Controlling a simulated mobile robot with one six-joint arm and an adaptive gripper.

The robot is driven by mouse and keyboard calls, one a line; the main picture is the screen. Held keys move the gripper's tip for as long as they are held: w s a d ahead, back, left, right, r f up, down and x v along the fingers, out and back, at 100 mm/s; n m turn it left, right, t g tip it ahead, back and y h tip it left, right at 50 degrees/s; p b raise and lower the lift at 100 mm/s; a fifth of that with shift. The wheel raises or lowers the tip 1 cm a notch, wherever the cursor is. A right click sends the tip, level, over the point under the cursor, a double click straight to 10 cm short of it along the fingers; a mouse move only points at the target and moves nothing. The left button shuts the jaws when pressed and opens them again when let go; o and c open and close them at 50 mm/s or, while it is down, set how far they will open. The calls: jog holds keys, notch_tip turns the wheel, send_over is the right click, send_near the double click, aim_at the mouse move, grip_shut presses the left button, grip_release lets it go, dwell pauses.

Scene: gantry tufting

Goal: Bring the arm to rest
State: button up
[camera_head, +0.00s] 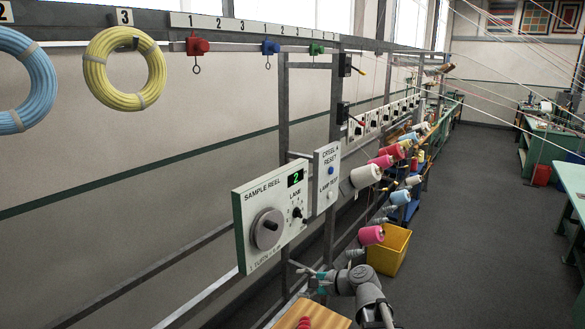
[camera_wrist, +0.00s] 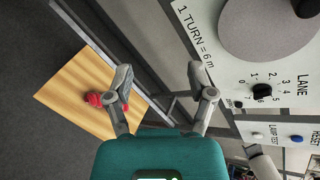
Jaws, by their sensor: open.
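My gripper (camera_wrist: 160,82) is open, with its two fingers spread and nothing between them in the wrist view. In the head view my gripper (camera_head: 312,275) is low, below and right of the sample reel panel (camera_head: 246,252). The panel's grey dial (camera_wrist: 265,28) and lane knob (camera_wrist: 262,91) lie above and right of the fingers in the wrist view, apart from them. The lane display reads 2 in the head view. A wooden board (camera_wrist: 70,72) with a red object (camera_wrist: 94,99) on it lies left of the fingers.
A creel reset panel (camera_head: 327,178) adjoins the reel panel. Several yarn cones stand on the rack behind, with a yellow bin (camera_head: 390,250) below. Blue (camera_head: 25,80) and yellow (camera_head: 125,68) coils hang at upper left. The grey floor (camera_head: 470,190) to the right is clear.

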jog(key=s+d+f+n+g+h+b, duration=0.3)
jog(key=s+d+f+n+h+b, duration=0.2)
jog(key=f, duration=0.6)
jog(key=s+d+f+n+g+h+b, duration=0.3)
jog(key=s+d+f+n+h+b, duration=0.2)
jog(key=s+d+f, duration=0.4)
notch_tip(320, 180, down, 2)
jog(key=shift+f+n+h, duration=0.1)
jog(key=shift+n+h, duration=0.8)
jog(key=shift+n, duration=0.3)
jog(key=shift+d, duration=0.1)
jog(key=shift+c, duration=1)
